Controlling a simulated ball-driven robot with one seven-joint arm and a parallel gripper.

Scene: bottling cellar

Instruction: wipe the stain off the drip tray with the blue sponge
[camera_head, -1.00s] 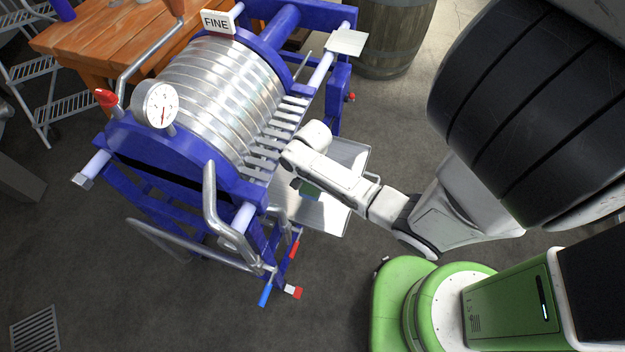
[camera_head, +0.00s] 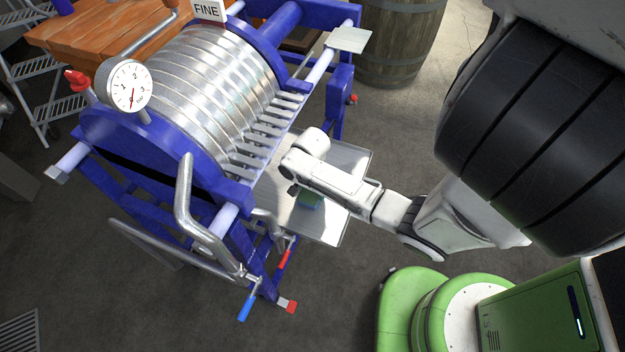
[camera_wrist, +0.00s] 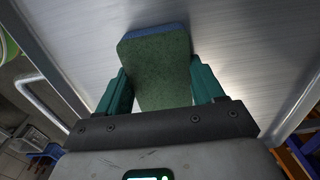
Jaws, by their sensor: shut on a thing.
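The sponge (camera_wrist: 157,62) is between my gripper's teal fingers in the wrist view, with a green face towards the camera and a blue strip at its far edge. My gripper (camera_wrist: 158,88) is shut on it. No stain is visible; my arm and the sponge hide part of the tray.
The blue-framed filter press (camera_head: 150,140) with metal plates, a gauge (camera_head: 125,86) and a bent pipe (camera_head: 187,205) stands left of the tray. Handles with blue (camera_head: 246,307) and red ends stick out low at the front. A barrel (camera_head: 398,40) stands behind.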

